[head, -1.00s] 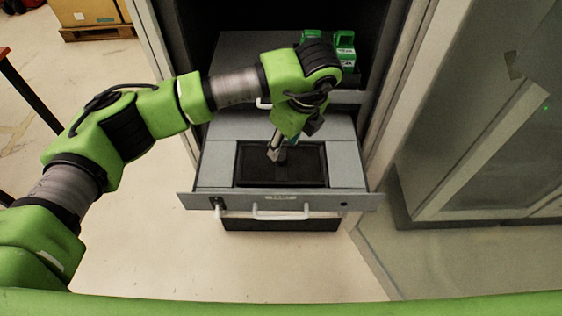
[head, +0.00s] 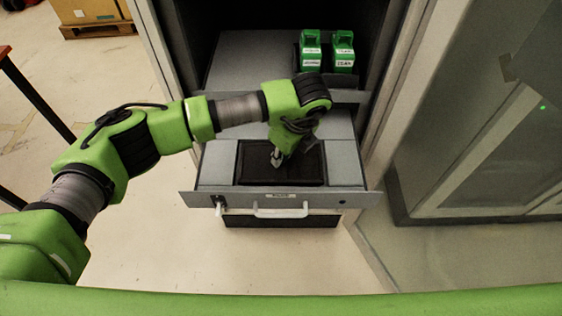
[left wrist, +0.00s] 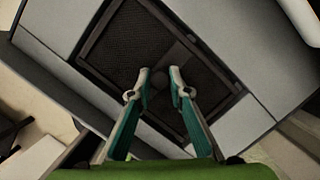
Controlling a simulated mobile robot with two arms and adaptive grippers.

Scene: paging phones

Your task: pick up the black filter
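The black filter (head: 308,167) is a dark rectangular panel set in a recess of the pulled-out grey drawer (head: 343,160). In the left wrist view the filter (left wrist: 133,36) shows a fine mesh surface, a dark frame and a bar near its middle. My left gripper (head: 277,163) points down at the filter's middle. In the left wrist view my left gripper (left wrist: 160,80) is open, with a gap between its fingertips and the bar area between and beyond them. I cannot tell whether the fingertips touch the filter. My right gripper is not in view.
Two green labelled devices (head: 327,55) stand on the upper grey shelf (head: 245,55) of the cabinet. The drawer front has a white handle (head: 281,212). A glass-fronted cabinet (head: 490,140) stands at the right. The floor at front is clear.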

